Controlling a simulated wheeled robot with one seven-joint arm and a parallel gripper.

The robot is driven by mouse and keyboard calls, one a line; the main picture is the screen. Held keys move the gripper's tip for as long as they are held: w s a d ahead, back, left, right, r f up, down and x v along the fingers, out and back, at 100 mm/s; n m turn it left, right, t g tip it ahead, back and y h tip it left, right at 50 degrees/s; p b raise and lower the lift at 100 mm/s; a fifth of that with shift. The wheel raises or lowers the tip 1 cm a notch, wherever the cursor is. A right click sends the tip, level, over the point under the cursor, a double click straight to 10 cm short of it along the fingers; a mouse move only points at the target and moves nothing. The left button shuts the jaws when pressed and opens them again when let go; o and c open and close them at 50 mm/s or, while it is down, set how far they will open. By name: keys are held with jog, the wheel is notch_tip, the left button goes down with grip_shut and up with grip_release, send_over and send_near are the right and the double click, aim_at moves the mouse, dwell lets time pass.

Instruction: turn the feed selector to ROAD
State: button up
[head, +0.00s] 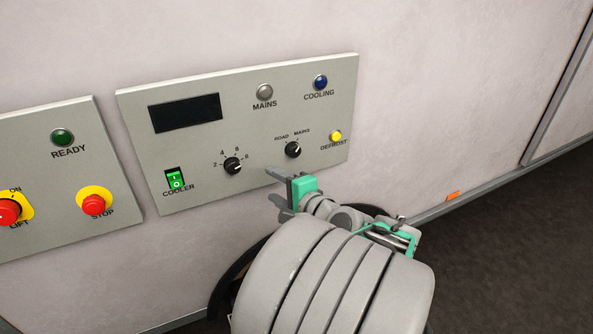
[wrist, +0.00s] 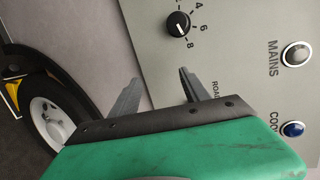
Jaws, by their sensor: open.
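The feed selector (head: 292,149) is a small black knob on the grey cooler panel, with ROAD at its upper left and MAINS at its upper right. Its white mark appears to point up and right, toward MAINS. My gripper (head: 274,185) is open and empty, below and slightly left of the selector in the head view, apart from it. In the wrist view, its two grey fingers (wrist: 160,79) stand apart with nothing between them. The ROAD label (wrist: 215,91) shows partly there, while the selector itself is hidden behind the gripper body.
A numbered knob (head: 232,166) sits left of the selector, with a green cooler switch (head: 175,179) further left. MAINS (head: 265,91) and COOLING (head: 320,82) lamps are above; a yellow DEFROST button (head: 336,136) is right. A panel with red buttons (head: 94,205) stands left.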

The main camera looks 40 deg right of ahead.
aim_at(295, 152)
jog(key=s+d+r+m+t+h, duration=0.2)
jog(key=s+d+r+m+h, duration=0.1)
jog(key=s+d+m+h, duration=0.25)
jog(key=shift+y, duration=0.75)
jog(key=x, duration=0.4)
jog(key=d+x, duration=0.1)
jog(key=x, duration=0.4)
jog(key=shift+s+d+r, duration=0.15)
jog(key=shift+s+r, duration=0.05)
grip_shut()
